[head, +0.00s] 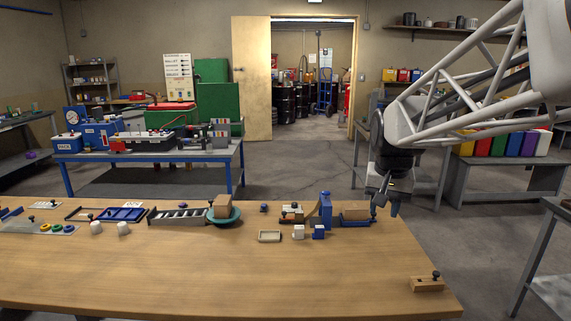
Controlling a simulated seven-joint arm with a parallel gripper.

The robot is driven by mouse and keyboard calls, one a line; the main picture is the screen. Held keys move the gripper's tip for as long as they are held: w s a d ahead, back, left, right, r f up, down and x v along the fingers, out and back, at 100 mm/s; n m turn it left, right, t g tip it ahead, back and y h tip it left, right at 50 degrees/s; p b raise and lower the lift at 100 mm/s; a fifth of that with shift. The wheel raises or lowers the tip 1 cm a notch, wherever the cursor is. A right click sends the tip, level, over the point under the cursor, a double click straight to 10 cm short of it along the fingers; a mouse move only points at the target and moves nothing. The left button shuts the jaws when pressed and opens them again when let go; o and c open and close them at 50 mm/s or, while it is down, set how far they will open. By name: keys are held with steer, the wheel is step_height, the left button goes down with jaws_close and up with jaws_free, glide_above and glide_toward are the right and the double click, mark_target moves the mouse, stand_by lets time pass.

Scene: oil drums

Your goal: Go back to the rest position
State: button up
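My gripper (384,203) hangs at the right end of the wooden table (200,270), fingers pointing down. It is just right of a blue tray holding a tan block (355,214). The fingers look slightly apart with nothing visible between them, but they are small and dark, so their opening is hard to judge. My arm comes in from the upper right.
A blue upright piece (326,208), a small tray (269,236) and white and blue blocks stand left of my gripper. A wooden block with a dark knob (427,284) sits at the front right corner. The table's front middle is clear. Oil drums (285,104) stand beyond the doorway.

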steer(key=s+a+f+n, duration=0.1)
steer(key=s+f, duration=0.3)
steer(key=s, duration=0.9)
steer(key=s+a+f+n, duration=0.2)
steer(key=s+f, duration=0.2)
steer(key=s, duration=0.9)
steer(key=shift+s+a+f+t, duration=0.2)
steer(key=shift+a+t, duration=0.05)
steer(key=shift+t, duration=0.15)
stand_by(0.8)
